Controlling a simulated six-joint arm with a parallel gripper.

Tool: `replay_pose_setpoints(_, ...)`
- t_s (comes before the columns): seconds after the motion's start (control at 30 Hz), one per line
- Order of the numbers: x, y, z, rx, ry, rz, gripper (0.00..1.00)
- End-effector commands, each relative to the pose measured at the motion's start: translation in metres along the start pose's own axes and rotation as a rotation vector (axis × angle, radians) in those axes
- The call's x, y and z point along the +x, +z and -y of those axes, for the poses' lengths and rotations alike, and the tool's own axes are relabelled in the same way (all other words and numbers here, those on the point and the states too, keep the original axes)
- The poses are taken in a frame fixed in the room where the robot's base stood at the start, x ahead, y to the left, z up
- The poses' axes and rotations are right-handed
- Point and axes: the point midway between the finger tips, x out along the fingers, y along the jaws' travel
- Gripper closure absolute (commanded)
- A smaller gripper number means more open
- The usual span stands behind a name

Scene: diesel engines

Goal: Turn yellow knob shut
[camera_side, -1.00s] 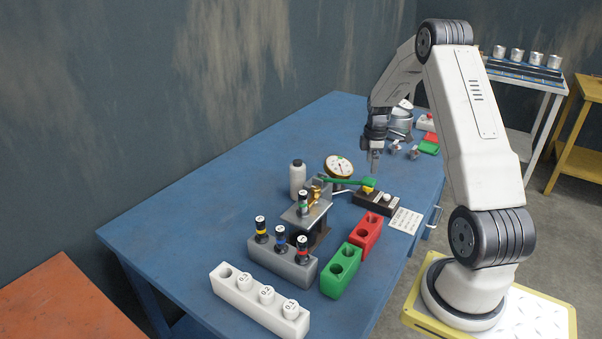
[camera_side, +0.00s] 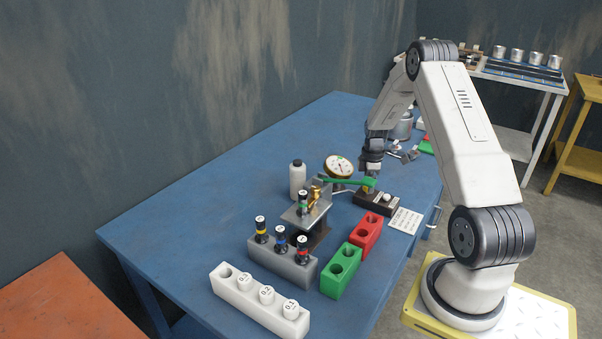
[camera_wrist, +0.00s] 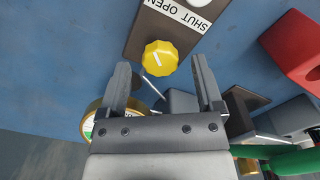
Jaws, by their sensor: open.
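The yellow knob (camera_wrist: 160,58) is in the wrist view, with a white pointer line on its face. It sits on a dark panel (camera_wrist: 146,40) by a white label (camera_wrist: 178,13) reading SHUT and OPEN. My gripper (camera_wrist: 164,72) is open, with its two fingers on either side of and just short of the knob; I see no contact. In the side view my gripper (camera_side: 370,180) is low over the dark block (camera_side: 376,203), and the knob is mostly hidden behind the gripper and the green lever.
The green lever (camera_side: 345,181) and the dial gauge (camera_side: 339,166) stand close left of my gripper. A red block (camera_side: 367,232), a green block (camera_side: 342,270) and a paper card (camera_side: 405,220) lie nearer the camera.

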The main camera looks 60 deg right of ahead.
Motion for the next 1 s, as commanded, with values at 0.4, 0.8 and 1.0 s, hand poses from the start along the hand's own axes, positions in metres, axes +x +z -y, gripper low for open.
replay_pose_setpoints(0.4,0.0103,0.0000,0.0002,0.000,0.000,0.000,0.16)
replay_pose_setpoints(0.8,0.0099,0.0000,0.0002,0.000,0.000,0.000,1.00)
replay_pose_setpoints(1.0,0.0098,0.0000,0.0001,0.014,0.000,0.000,1.00)
